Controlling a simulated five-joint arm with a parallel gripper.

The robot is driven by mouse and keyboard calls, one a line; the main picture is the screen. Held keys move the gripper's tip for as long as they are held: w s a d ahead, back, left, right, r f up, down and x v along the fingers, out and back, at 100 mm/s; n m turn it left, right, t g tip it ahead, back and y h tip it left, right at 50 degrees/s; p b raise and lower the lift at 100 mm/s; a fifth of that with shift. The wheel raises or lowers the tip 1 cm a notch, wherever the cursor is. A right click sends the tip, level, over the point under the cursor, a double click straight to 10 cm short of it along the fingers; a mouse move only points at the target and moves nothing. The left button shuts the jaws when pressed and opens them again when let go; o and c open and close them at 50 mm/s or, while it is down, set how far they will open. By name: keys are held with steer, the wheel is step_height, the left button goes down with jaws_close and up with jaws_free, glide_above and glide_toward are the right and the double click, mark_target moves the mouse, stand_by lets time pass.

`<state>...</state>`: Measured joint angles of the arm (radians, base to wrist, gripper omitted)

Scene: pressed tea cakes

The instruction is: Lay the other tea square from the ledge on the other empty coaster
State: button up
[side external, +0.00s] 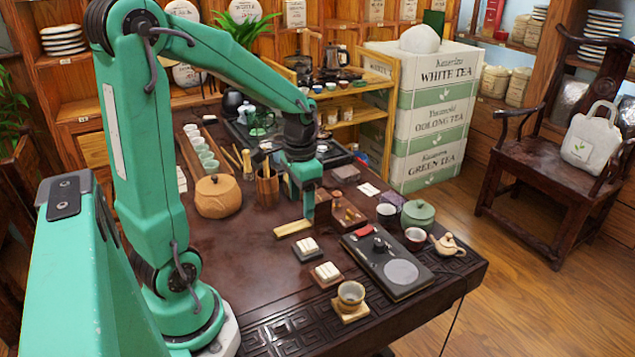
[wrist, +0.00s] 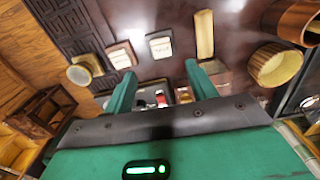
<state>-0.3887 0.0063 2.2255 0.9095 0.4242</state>
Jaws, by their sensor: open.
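My gripper (side external: 310,207) points down over the table, its two green fingers spread apart; in the wrist view the gripper (wrist: 158,92) has open space between its fingers. A pale square block (side external: 306,245) sits on a dark square base, and a second pale block (side external: 326,270) sits on a reddish base. They also show in the wrist view as one pale block (wrist: 159,46) and another (wrist: 121,56). A brown stepped wooden stand (side external: 350,214), perhaps the ledge, is just right of my gripper. Small red and white items (wrist: 160,98) show between the fingers. I cannot tell an empty coaster.
A black tray (side external: 410,284) lies to the right, and a cup (side external: 350,292) on a wooden base stands near the front edge. A wooden bar (side external: 292,228) lies by my gripper. A round wooden pot (side external: 218,198) and a tool holder (side external: 267,188) stand left.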

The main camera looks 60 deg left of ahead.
steer(key=s+d+r+t, duration=0.5)
steer(key=s+d+r, duration=0.2)
steer(key=d+r, duration=0.3)
steer(key=shift+d+r+t, duration=0.3)
steer(key=shift+d, duration=0.7)
steer(key=shift+c, duration=0.3)
